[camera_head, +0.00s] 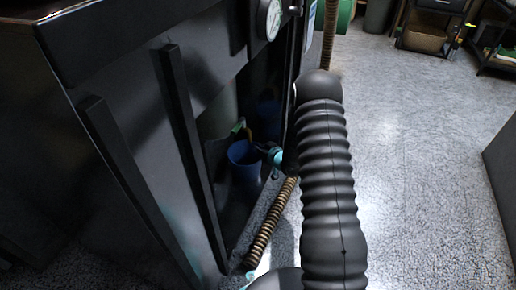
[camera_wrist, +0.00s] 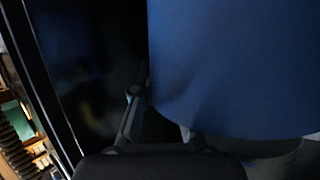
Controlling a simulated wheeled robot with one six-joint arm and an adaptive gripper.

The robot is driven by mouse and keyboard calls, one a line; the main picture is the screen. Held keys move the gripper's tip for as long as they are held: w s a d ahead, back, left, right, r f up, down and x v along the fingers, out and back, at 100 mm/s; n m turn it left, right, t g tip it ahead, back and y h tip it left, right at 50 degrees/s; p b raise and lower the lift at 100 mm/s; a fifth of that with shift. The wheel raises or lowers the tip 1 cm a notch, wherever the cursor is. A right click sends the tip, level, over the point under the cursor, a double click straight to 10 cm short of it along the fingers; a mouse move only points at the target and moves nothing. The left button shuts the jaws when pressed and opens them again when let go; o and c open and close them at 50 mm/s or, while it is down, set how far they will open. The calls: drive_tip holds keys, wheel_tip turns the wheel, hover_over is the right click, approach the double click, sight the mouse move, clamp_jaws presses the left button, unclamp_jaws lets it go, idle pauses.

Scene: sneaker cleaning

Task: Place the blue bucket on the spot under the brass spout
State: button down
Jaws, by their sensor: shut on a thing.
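The blue bucket (camera_head: 243,162) is inside the recess of a dark cabinet, its open top facing up. My gripper (camera_head: 264,150) is at its right side, shut on it near the rim; my arm hides part of this area. In the wrist view the bucket (camera_wrist: 235,65) fills the upper right, close to the camera, and my gripper's fingers (camera_wrist: 158,112) reach to its edge. A small yellowish curved piece (camera_head: 238,126) shows just above the bucket; I cannot tell whether it is the brass spout. The spot under the spout cannot be made out, nor whether the bucket touches the recess floor.
The dark cabinet (camera_head: 120,105) has upright bars along its front and a round gauge (camera_head: 268,19) above the opening. A brown ribbed hose (camera_head: 269,226) lies at its foot. The speckled floor (camera_head: 415,130) to the right is largely clear; shelving stands at the back right.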

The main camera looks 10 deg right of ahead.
drive_tip(key=c, duration=1.2)
unclamp_jaws()
drive_tip(key=shift+r+p, duration=0.2)
drive_tip(key=shift+p, duration=0.15)
drive_tip(key=v, duration=1.2)
drive_tip(key=s+d+r+m+g+h, duration=0.1)
drive_tip(key=s+r+g+h, duration=0.2)
drive_tip(key=r, duration=0.9)
drive_tip(key=s+d+r+m+h, duration=0.1)
drive_tip(key=s+r+h, duration=0.25)
drive_tip(key=r, duration=0.75)
drive_tip(key=s+a+r+g, duration=0.2)
drive_tip(key=s+a+r, duration=0.1)
drive_tip(key=s, duration=1)
drive_tip(key=s+a+r+m+g+y, duration=0.1)
drive_tip(key=s+a+r, duration=0.3)
drive_tip(key=s, duration=1)
drive_tip(key=shift+r+g+p, duration=0.4)
drive_tip(key=shift+r+g, duration=0.1)
drive_tip(key=shift+r, duration=0.5)
